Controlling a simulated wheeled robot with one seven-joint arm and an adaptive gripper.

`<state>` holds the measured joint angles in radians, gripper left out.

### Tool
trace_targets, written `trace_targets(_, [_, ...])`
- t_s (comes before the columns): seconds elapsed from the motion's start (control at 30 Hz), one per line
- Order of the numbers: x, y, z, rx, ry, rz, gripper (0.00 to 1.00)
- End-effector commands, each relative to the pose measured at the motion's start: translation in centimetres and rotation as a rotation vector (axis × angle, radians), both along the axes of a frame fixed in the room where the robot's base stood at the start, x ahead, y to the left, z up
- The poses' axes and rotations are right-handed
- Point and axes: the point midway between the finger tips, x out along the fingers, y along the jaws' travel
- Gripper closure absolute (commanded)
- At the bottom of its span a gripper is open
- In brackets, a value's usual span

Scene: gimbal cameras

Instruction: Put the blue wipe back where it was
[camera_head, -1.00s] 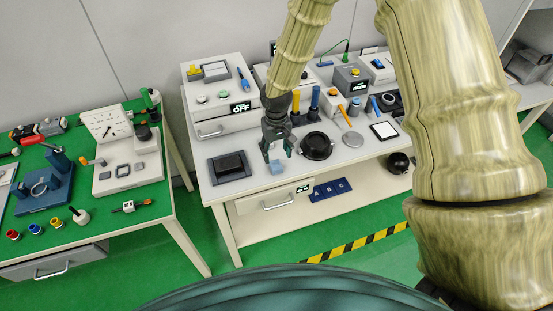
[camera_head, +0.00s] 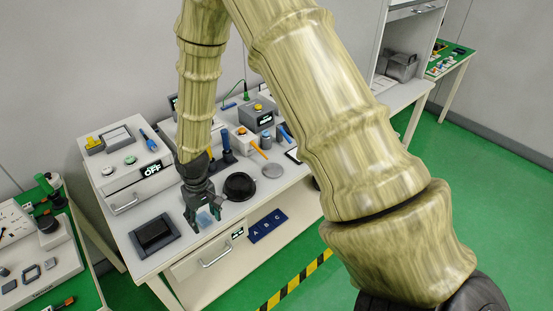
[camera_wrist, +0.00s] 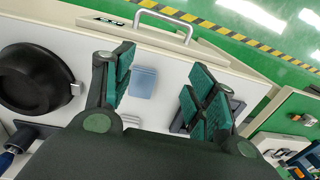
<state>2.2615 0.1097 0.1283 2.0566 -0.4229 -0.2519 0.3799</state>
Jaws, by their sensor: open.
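The blue wipe (camera_wrist: 142,82) is a small light-blue folded square lying on the white table top. In the wrist view it lies between the gripper's two fingers, nearer the left one, with clear space around it. In the head view the wipe (camera_head: 204,218) shows only in part behind the fingers. My gripper (camera_wrist: 155,90) is open and empty, pointing down over the wipe. In the head view my gripper (camera_head: 204,228) hangs above the front of the table. I cannot tell its exact height above the wipe.
A black round pan (camera_head: 239,186) stands right of the gripper and a dark square pad (camera_head: 154,233) lies to its left. A drawer handle (camera_head: 215,256) is on the table front. A white box marked OFF (camera_head: 126,174) stands behind. Bare table lies around the wipe.

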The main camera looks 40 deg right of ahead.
Motion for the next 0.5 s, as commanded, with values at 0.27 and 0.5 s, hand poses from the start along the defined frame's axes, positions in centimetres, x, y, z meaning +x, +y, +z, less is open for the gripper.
trace_targets(0.27, [-11.9, 0.5, -10.9, 0.071, 0.025, -0.039, 0.44])
trace_targets(0.5, [-22.2, -1.2, -16.2, 0.041, 0.014, -0.075, 0.44])
